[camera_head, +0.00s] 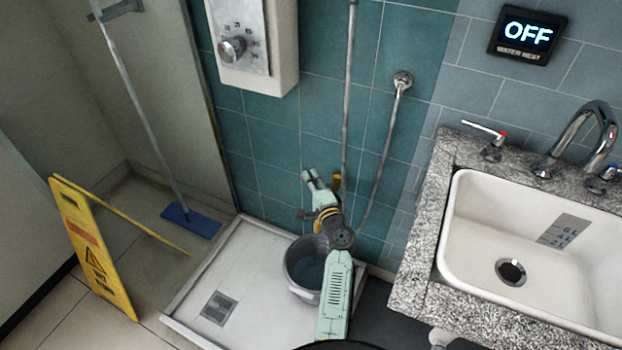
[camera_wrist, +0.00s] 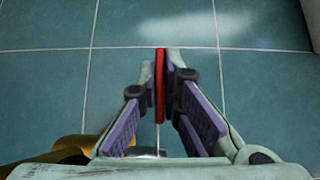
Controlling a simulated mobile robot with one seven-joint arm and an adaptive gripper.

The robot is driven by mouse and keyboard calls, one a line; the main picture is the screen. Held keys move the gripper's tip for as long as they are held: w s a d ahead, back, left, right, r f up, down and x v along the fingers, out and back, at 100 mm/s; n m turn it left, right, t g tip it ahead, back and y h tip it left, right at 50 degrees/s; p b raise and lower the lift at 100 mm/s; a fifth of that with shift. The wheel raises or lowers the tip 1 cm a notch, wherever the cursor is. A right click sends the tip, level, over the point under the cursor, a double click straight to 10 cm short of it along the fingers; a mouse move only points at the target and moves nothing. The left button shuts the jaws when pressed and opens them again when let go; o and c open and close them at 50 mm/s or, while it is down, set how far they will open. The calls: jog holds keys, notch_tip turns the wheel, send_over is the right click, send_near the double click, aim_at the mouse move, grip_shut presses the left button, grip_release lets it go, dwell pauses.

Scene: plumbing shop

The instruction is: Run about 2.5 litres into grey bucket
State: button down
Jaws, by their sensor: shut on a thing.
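The grey bucket (camera_head: 292,283) stands upright on the white shower tray (camera_head: 253,252), partly hidden behind my arm. Its inside looks dark blue-grey; I cannot tell the water level. My gripper (camera_head: 311,180) is near the teal tiled wall, above and behind the bucket. In the wrist view my gripper (camera_wrist: 167,75) is shut on a thin red lever (camera_wrist: 160,85), seen edge-on between the fingertips. A metal part (camera_wrist: 148,151) shows below it. What the lever is fixed to is mostly hidden.
A white sink (camera_head: 480,240) with litre marks stands in a granite counter (camera_head: 425,235) at right. A display (camera_head: 528,34) reads OFF. A dial panel (camera_head: 245,45), hose (camera_head: 385,150), yellow wet-floor sign (camera_head: 88,250) and blue mop (camera_head: 190,220) surround the tray.

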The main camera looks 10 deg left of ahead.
dwell(0.4)
jog(key=shift+s+d+f+n+g+y+b, duration=0.2)
jog(key=shift+n+g+y+b, duration=0.25)
jog(key=shift+b, duration=0.6)
jog(key=shift+s+a+r+n+g+y+b, duration=0.1)
jog(key=shift+s+n+g+y+b, duration=0.3)
jog(key=shift+n+g+y+b, duration=0.45)
jog(key=shift+s+d+r+n+g+y+b, duration=0.1)
jog(key=shift+s+n+g+y+b, duration=0.35)
jog(key=shift+n+g+y+b, duration=0.35)
jog(key=shift+s+a+n+g+y+b, duration=0.1)
jog(key=shift+s+n+g+y+b, duration=0.4)
jog(key=shift+g+y+b, duration=0.45)
jog(key=shift+w, duration=0.1)
jog(key=c, duration=1.8)
grip_release()
